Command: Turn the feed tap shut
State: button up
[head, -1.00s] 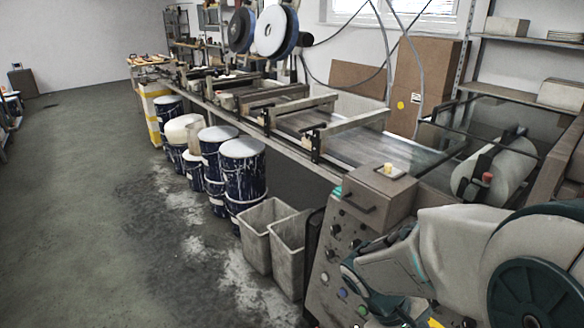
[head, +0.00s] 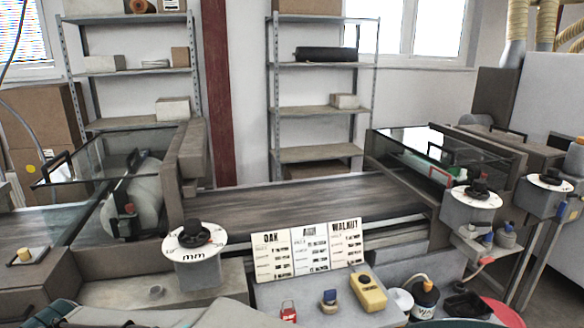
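No part is plainly marked as the feed tap. Small blue-topped fittings (head: 487,239) stand on a grey bracket at the right, below a white dial (head: 470,197), with a pale hose near them. Another blue-topped piece (head: 329,298) stands on the front ledge, beside a small red piece (head: 288,312). They are too small to tell which is a tap or how a handle is turned. My gripper is not in view; only a grey part of my arm shows at the lower left edge.
A dark conveyor belt (head: 285,203) runs across the middle. A white dial (head: 195,240) marked mm and three cards (head: 308,249), including OAK and WALNUT, stand in front. A yellow device (head: 368,292) and a bottle (head: 425,296) are on the ledge. Metal shelves (head: 318,110) stand behind.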

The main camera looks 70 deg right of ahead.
aim_at(561, 209)
jog(key=u, duration=0.15)
jog(key=k, duration=0.7)
jog(key=z, duration=3.95)
jog(key=i, duration=0.5)
jog(key=u, duration=0.05)
